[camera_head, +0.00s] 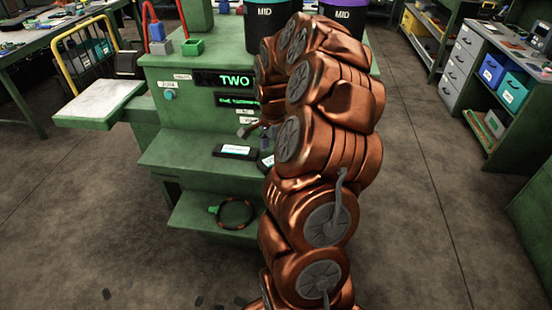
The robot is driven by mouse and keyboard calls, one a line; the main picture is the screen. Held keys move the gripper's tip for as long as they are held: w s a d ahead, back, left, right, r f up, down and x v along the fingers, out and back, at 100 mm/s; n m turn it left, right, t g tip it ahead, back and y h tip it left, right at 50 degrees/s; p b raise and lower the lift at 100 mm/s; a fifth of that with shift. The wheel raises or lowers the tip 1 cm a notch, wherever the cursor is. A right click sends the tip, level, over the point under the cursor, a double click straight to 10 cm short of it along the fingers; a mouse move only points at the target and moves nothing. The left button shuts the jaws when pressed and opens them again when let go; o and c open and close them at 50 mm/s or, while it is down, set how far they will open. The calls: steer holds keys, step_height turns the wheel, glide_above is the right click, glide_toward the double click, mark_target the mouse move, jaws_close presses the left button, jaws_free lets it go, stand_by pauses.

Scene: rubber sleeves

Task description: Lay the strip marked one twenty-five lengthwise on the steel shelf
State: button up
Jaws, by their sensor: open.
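A green bench has a black panel with the green word TWO (226,79) on its front. Below it is a second black strip with smaller green text (238,100), too blurred to read surely. A dark flat piece with a white label (236,152) lies on the bench's middle green shelf (185,148); a second labelled dark piece (265,164) beside it is partly hidden by my copper arm. Their labels are unreadable. My gripper (256,130) is open above these pieces, partly hidden by my arm. A pale, steel-like side shelf (100,100) juts out left.
Two black MID containers (265,35) (342,35) stand on the bench top. A dark ring (235,213) lies on the lower shelf. A yellow-framed rack (85,50) stands behind the side shelf. Small dark bits lie on the floor at front left. Right floor is open.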

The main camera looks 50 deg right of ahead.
steer(key=shift+d+f+p, duration=0.1)
steer(key=shift+f+p, duration=0.25)
steer(key=shift+f, duration=1)
steer(key=c, duration=1.3)
